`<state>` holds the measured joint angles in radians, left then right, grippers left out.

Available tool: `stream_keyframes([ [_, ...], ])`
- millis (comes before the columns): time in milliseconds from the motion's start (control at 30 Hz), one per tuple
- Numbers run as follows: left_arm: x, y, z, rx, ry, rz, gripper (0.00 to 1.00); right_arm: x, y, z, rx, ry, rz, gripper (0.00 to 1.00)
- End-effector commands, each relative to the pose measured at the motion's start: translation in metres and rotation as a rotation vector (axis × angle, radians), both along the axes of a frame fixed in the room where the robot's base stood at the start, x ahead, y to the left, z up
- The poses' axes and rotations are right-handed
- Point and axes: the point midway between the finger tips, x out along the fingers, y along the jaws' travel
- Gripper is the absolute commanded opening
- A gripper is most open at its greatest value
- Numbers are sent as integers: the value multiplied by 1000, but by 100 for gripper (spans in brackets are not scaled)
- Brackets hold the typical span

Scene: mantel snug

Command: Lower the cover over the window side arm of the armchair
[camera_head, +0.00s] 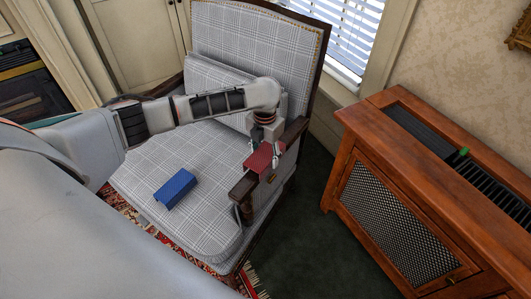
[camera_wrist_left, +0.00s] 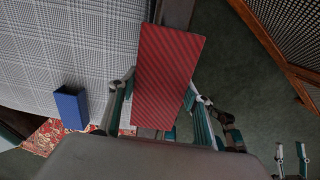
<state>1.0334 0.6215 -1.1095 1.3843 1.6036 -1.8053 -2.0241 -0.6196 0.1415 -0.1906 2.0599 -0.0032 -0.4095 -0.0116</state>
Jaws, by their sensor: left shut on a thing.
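The cover (camera_head: 264,158) is a red piece, dark-striped in the left wrist view (camera_wrist_left: 166,80). My left gripper (camera_head: 268,157) is shut on it, with one finger on each long side. It holds the cover at the window side arm (camera_head: 243,187) of the armchair (camera_head: 165,150), the dark wooden arm on the right. The cover hides part of that arm; I cannot tell whether they touch. In the left wrist view the arm (camera_wrist_left: 176,12) shows beyond the cover. My right gripper (camera_wrist_left: 291,152) shows at the lower right of that view, its fingers apart and empty.
A blue block-like piece (camera_head: 176,188) lies on the checked seat, left of the cover. A wooden cabinet with a mesh front (camera_head: 400,225) stands to the right. Dark green floor (camera_head: 318,245) lies between chair and cabinet. A window (camera_head: 352,35) is behind.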

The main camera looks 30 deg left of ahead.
Motion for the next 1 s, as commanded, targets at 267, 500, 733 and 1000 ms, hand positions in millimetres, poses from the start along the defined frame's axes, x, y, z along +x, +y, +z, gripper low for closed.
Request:
stream_keyframes([
  [267,-1,0,-15,-1,3,0,26,0,-1,-5,-3,2,0,40],
  [500,-1,0,-25,-1,2,-1,26,-2,-1,-9,-5,7,2,40],
  [733,0,0,-30,-1,1,-1,26,0,-1,-9,-7,4,3,40],
  [1000,0,0,-30,-1,1,-1,26,1,-1,-7,-8,1,3,40],
])
